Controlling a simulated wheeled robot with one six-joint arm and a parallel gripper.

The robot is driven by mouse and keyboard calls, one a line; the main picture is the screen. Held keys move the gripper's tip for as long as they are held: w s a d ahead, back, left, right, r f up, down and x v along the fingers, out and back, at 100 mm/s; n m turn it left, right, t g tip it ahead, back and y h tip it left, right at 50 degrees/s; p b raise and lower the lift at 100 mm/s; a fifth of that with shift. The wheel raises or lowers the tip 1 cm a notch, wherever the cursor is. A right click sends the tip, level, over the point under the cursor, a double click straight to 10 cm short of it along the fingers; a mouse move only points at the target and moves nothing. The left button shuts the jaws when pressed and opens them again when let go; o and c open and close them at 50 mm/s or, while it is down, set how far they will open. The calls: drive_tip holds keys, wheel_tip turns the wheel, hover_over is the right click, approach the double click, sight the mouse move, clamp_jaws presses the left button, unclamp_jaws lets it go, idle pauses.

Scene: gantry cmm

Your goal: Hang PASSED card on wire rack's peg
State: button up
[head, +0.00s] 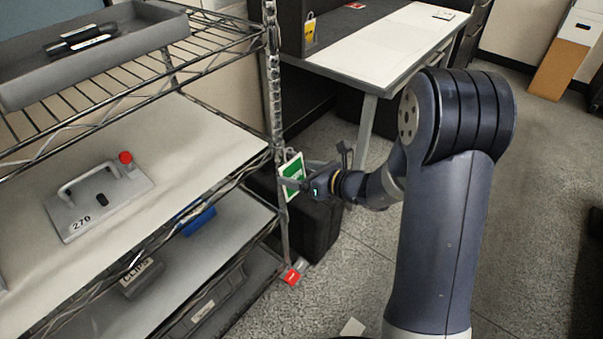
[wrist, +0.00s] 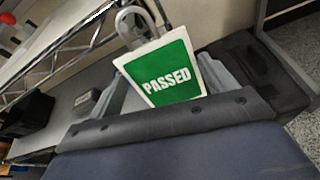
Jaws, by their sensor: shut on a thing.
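The PASSED card (head: 292,176) is green with a white border and stands upright beside the wire rack's front corner post (head: 273,95). In the wrist view the card (wrist: 165,75) faces me, tilted, with a grey loop (wrist: 135,22) at its top. My gripper (head: 303,184) is shut on the card's lower part, with a grey finger showing at each side in the wrist view. The loop is close to the post in the head view; I cannot tell whether it touches anything. The peg is too small or hidden to make out.
The wire rack's shelves hold a grey tray (head: 110,50) on top, a plate with a handle marked 270 (head: 98,198), and a blue item (head: 199,220) lower down. A desk (head: 385,45) with a hanging yellow tag (head: 310,31) stands behind. A dark box (head: 318,225) sits below my gripper.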

drive_tip(key=shift+s+f, duration=0.1)
drive_tip(key=shift+f, duration=0.25)
drive_tip(key=o, duration=0.7)
drive_tip(key=shift+d, duration=0.1)
drive_tip(key=o, duration=0.3)
drive_tip(key=shift+r, duration=0.1)
drive_tip(key=shift+c, duration=0.5)
drive_tip(key=shift+r, duration=0.1)
drive_tip(key=f+v, duration=0.1)
drive_tip(key=v, duration=0.7)
drive_tip(key=shift+p, duration=0.45)
drive_tip(key=shift+d, duration=0.15)
